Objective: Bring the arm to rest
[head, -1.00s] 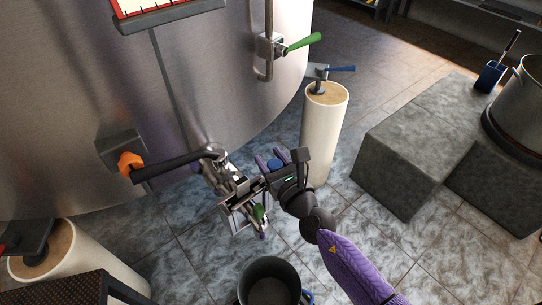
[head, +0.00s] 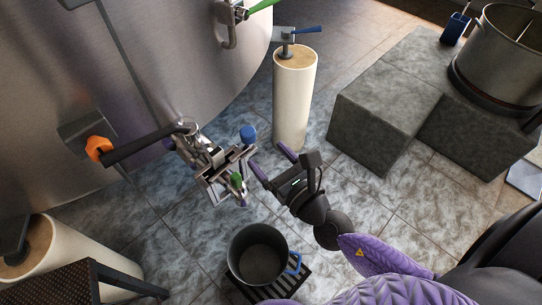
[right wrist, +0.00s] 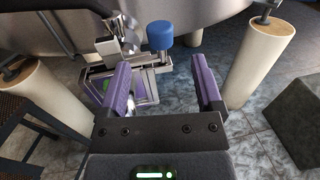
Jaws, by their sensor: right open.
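My right gripper (head: 269,168) is open and empty, just right of the tank's outlet valve assembly (head: 212,167). In the right wrist view, its two purple fingers (right wrist: 166,88) stand apart with a gap between them. A blue knob (right wrist: 160,36) on the valve assembly shows beyond the fingers. The same blue knob (head: 248,134) is above and left of the fingertips in the head view. I cannot tell whether any finger touches the assembly. My left gripper is not in view.
A grey stone block (head: 385,105) and a large metal pot (head: 500,60) are at the right. The steel tank (head: 180,60) fills the upper left. A dark stool (head: 75,283) is at lower left.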

